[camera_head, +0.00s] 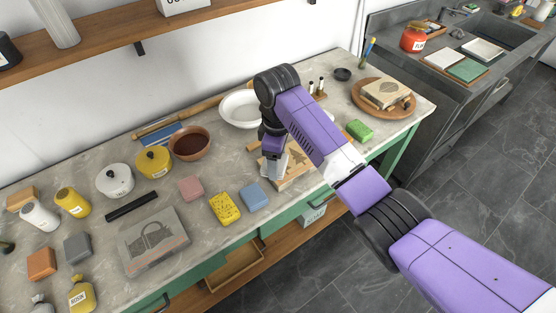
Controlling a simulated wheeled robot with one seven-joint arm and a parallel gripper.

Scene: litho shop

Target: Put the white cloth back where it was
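I cannot pick out the white cloth for certain. Two flat pale pieces show at the sink unit: one pale piece (443,57) beside a green piece (467,70), and one white piece (483,48) further right at the basin. My gripper (271,177) points down over the middle of the workbench (192,234), above or at a pale wooden block (294,182) with a dark picture on it. My own arm hides part of the block. The fingertips are too small and covered to tell whether they are apart or holding anything.
A white bowl (240,109), a brown bowl (190,143) and a long roller stick (178,119) lie behind my gripper. Blue (254,197), yellow (225,208) and pink (191,188) sponges lie to its left. A drawn stone slab (154,241) lies near the front edge.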

